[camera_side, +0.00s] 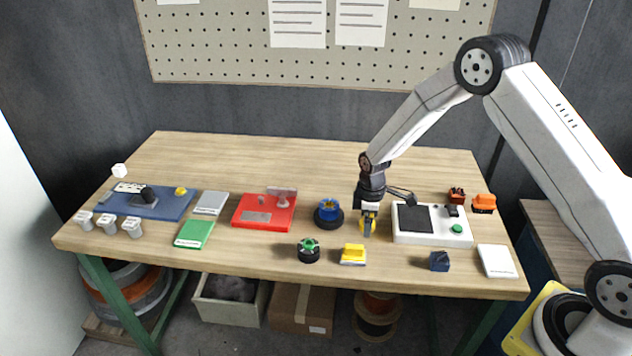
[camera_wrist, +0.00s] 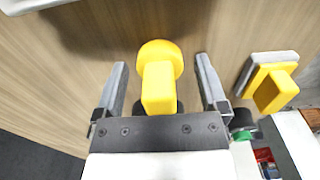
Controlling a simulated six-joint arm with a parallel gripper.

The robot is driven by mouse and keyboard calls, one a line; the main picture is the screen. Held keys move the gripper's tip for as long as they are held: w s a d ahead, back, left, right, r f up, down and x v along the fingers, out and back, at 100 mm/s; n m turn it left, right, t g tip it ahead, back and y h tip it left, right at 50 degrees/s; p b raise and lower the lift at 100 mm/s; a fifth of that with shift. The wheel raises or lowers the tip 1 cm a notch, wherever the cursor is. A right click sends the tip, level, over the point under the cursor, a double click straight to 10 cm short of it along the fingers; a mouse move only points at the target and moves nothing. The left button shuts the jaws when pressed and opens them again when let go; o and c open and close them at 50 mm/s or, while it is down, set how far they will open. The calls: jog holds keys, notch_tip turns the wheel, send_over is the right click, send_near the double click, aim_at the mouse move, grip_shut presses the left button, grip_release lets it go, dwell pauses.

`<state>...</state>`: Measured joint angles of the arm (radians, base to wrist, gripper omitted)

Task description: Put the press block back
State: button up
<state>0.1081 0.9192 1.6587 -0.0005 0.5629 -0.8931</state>
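My gripper (camera_side: 367,228) points down over the table, just left of the white device. In the wrist view, its two fingers (camera_wrist: 161,85) are spread on either side of a yellow piece (camera_wrist: 158,88) with a square grip and a round end. A gap shows on both sides of it. In the side view, this yellow piece (camera_side: 368,222) is partly hidden by the fingers. A yellow block (camera_side: 353,253) on a pale base lies in front; it also shows at the right of the wrist view (camera_wrist: 272,82). I cannot tell which is the press block.
The white device (camera_side: 430,238) with a dark square pad and green button stands right of my gripper. A blue part on a black ring (camera_side: 328,213) and a red tray (camera_side: 253,220) stand left. A green-topped black part (camera_side: 308,251) and a dark blue block (camera_side: 439,261) are near the front edge.

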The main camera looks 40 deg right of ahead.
jog(key=shift+r, duration=0.1)
dwell(0.3)
notch_tip(320, 180, up, 12)
jog(key=shift+r, duration=0.1)
dwell(0.6)
dwell(0.5)
jog(key=s+a+r+m+t, duration=0.1)
jog(key=s+m, duration=0.3)
jog(key=s, duration=0.5)
jog(key=s+a+r+m+t, duration=0.1)
jog(key=s+a+m, duration=0.3)
jog(key=s, duration=0.6)
jog(key=shift+s+r+m+t, duration=0.15)
jog(key=shift+r+m+t, duration=0.15)
jog(key=shift+r+m, duration=0.25)
jog(key=shift+a, duration=0.1)
